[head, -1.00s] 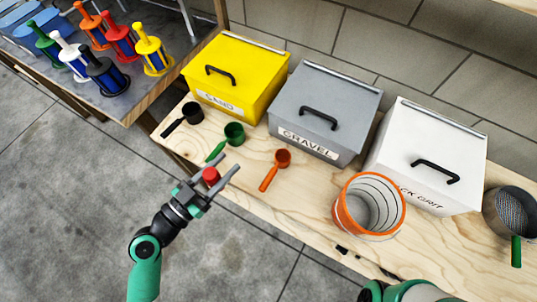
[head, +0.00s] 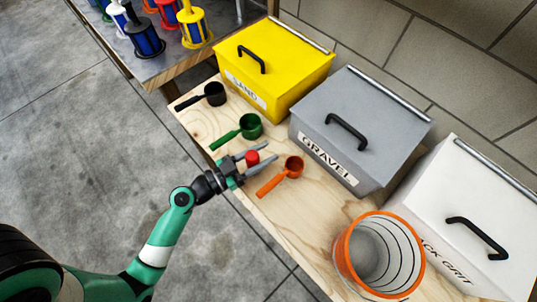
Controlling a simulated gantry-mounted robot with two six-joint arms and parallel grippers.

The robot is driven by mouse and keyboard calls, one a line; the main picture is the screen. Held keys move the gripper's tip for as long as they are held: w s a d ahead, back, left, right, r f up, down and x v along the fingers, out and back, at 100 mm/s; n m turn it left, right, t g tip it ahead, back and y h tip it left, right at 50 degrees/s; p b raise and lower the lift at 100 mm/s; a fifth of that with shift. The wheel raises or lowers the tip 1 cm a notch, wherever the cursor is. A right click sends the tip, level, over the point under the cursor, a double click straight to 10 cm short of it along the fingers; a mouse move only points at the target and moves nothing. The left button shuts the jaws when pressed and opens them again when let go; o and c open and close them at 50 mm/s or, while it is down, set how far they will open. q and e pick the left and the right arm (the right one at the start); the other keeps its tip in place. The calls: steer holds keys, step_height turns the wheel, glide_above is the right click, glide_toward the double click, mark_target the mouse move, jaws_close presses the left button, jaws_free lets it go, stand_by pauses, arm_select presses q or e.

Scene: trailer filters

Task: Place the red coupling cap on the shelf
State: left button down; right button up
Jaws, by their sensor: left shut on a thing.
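The red coupling cap (head: 252,158) is a small red round piece held between the fingers of my left gripper (head: 256,158). The gripper is shut on it, above the front edge of the wooden bench, between the green scoop and the orange scoop. Whether the cap touches anything besides the fingers cannot be told. My right gripper is not in view. The wooden bench top (head: 300,212) shows below the bins; I cannot tell from this view whether it is the shelf of the task.
A yellow SAND bin (head: 285,58), grey GRAVEL bin (head: 385,115) and white grit bin (head: 455,200) line the bench's back. Black (head: 214,94), green (head: 250,126) and orange (head: 293,166) scoops lie in front. An orange-rimmed bucket (head: 350,250) stands right. Coloured filters (head: 193,25) stand on another table.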

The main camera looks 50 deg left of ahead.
arm_select(q)
steer(key=shift+s, duration=0.15)
steer(key=shift+r, duration=0.1)
steer(key=shift+w+f+b, duration=0.25)
steer(key=shift+b, duration=0.05)
steer(key=shift+c, duration=2.1)
jaws_free()
steer(key=shift+s, duration=0.15)
steer(key=shift+r, duration=0.1)
steer(key=shift+r, duration=0.1)
